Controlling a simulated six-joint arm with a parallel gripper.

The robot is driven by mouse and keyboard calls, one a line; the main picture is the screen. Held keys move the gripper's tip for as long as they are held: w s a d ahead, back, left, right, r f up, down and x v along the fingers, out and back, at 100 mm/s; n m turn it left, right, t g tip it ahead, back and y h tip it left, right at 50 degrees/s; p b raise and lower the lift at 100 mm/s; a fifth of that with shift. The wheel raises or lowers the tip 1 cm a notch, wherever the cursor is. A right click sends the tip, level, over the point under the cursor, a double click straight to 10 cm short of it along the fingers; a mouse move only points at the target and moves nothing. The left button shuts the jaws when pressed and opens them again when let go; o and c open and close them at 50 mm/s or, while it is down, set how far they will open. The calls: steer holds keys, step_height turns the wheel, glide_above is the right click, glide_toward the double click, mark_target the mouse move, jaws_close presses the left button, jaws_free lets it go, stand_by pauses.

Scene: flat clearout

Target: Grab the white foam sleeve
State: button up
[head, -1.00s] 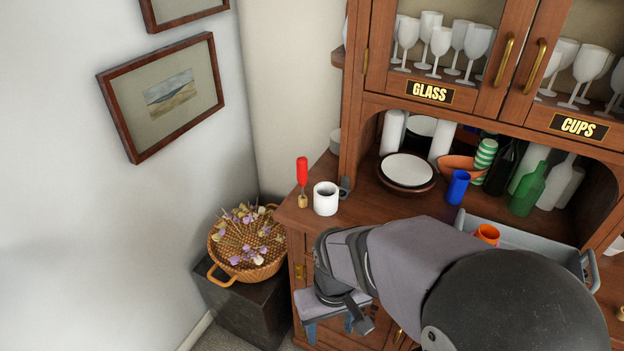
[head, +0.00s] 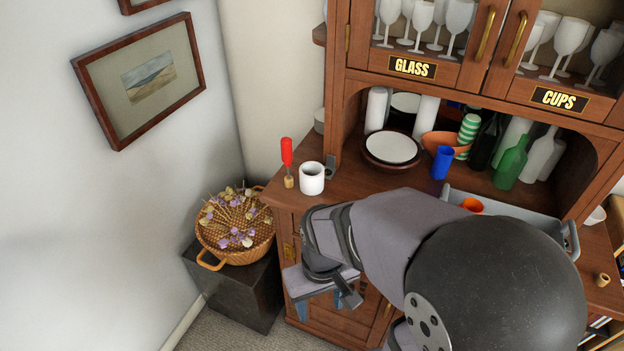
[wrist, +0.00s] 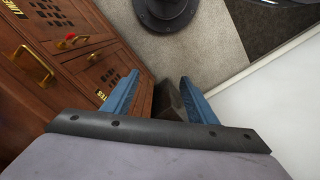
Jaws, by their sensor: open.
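A short white open-topped cylinder (head: 311,178), which looks like the foam sleeve, stands upright on the left end of the wooden cabinet's counter in the head view. Its inside looks dark. My gripper (head: 320,301) is in front of the cabinet, below the counter edge and apart from the cylinder. In the wrist view my gripper (wrist: 159,100) points down with its two blue fingers spread and nothing between them. The white cylinder does not show in the wrist view.
A red-handled tool (head: 287,160) stands close left of the cylinder. A blue cup (head: 442,163), stacked plates (head: 391,148), a green bottle (head: 511,164) and a grey tray (head: 515,212) stand farther right. A flower basket (head: 236,228) sits on a dark box below left.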

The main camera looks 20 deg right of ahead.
steer(key=o, duration=0.6)
steer(key=shift+c, duration=0.2)
